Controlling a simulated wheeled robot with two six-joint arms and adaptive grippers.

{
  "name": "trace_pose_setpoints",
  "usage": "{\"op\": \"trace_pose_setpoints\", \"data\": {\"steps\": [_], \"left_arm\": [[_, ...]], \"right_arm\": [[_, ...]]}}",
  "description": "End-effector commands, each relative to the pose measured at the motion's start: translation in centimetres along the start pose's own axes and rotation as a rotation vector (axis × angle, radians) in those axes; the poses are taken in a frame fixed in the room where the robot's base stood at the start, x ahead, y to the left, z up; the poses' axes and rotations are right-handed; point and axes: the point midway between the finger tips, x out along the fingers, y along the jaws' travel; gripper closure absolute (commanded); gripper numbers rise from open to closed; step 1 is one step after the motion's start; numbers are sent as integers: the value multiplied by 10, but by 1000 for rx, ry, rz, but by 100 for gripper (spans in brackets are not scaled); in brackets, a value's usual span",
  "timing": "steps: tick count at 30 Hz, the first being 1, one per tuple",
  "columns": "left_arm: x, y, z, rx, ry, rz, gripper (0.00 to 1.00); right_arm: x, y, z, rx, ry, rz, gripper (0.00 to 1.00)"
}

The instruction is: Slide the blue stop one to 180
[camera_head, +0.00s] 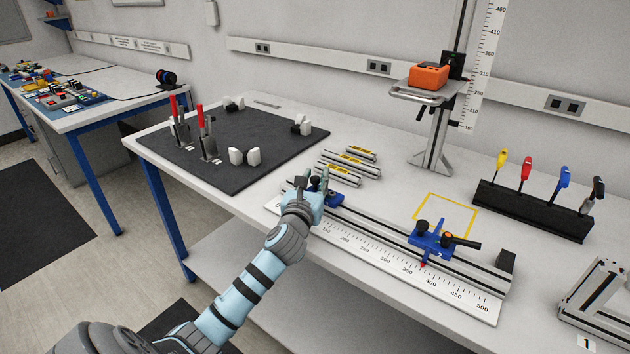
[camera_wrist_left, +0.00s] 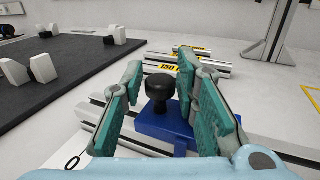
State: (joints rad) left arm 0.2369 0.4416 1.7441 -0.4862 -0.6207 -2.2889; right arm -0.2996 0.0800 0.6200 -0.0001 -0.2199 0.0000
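In the left wrist view the blue stop (camera_wrist_left: 167,126) carries a black knob (camera_wrist_left: 160,87). My left gripper (camera_head: 310,183) is over this stop, and the gripper (camera_wrist_left: 163,85) shows its teal-padded fingers apart, one on each side of the knob, with gaps visible. The white scale (camera_head: 400,280) runs along the rail's front. My right gripper is not in view.
A second blue stop (camera_head: 428,240), marked 2, stands further right on the rail with its red pointer between about 350 and 400. A black end block (camera_head: 506,260) closes the rail's right end. Several labelled bars (camera_head: 350,163) lie behind the gripper.

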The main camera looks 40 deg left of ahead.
Motion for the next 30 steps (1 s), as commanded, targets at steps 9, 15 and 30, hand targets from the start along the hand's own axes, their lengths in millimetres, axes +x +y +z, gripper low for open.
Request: {"op": "trace_pose_setpoints", "data": {"steps": [9,15,30], "left_arm": [[0,0,0,0,0,0,98],[0,0,0,0,0,0,100],[-29,-68,1,-3,5,0,100]], "right_arm": [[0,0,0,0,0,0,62],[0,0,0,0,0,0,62],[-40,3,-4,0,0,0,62]]}}
